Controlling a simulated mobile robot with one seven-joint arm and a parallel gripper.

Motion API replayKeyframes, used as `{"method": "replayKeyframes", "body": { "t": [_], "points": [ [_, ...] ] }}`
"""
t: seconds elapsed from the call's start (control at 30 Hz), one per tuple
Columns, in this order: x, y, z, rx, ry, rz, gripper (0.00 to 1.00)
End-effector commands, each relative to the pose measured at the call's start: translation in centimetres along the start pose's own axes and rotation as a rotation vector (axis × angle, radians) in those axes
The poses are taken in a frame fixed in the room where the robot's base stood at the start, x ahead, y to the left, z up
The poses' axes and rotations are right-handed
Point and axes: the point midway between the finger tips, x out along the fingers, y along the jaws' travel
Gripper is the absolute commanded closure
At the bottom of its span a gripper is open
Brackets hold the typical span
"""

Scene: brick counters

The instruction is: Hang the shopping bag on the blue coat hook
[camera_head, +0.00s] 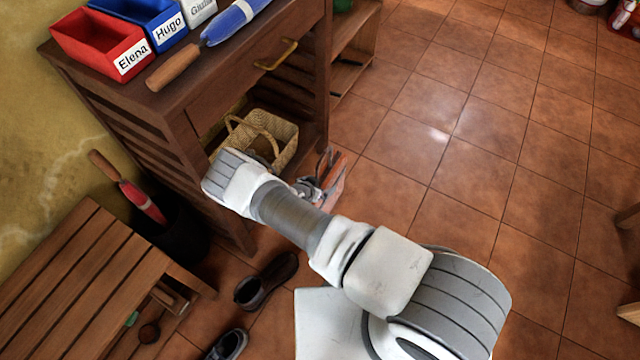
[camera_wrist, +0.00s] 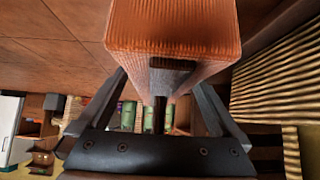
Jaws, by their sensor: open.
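A reddish-orange bag (camera_head: 335,185), which looks like the shopping bag, is low beside the dark wooden cabinet, partly hidden by my arm. In the wrist view the bag (camera_wrist: 175,28) fills the top middle, with a dark strap or handle piece below it. My gripper (camera_head: 310,188) is right at the bag in the head view. In the wrist view my gripper (camera_wrist: 158,80) is open, its fingers spread on either side of the dark piece. I cannot tell whether a finger touches it. I see no blue coat hook in either view.
A woven basket (camera_head: 276,130) sits on the cabinet's lower shelf, close to my gripper. The cabinet top (camera_head: 215,88) holds labelled boxes and a blue umbrella (camera_head: 232,20). A slatted bench (camera_head: 75,285) and dark shoes (camera_head: 265,280) are at lower left.

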Motion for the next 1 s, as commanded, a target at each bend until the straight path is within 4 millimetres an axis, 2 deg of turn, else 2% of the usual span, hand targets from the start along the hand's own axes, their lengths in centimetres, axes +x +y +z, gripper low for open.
{"method": "replayKeyframes", "body": {
  "t": [0.07, 0.17, 0.33, 0.7, 0.83, 1.0],
  "points": [
    [0.0, 0.0, 0.1, -0.004, 0.002, -0.001, 0.0],
    [-2.0, -0.1, -0.3, 0.001, -0.001, -0.001, 0.0],
    [-6.1, -0.8, -1.0, 0.002, -0.001, -0.002, 0.0],
    [-14.6, -0.7, -0.8, 0.0, -0.001, -0.001, 0.0],
    [-16.3, -0.7, -0.7, -0.001, -0.001, -0.001, 0.0],
    [-17.3, -0.6, -0.6, 0.0, 0.0, 0.0, 0.0]
  ]
}}
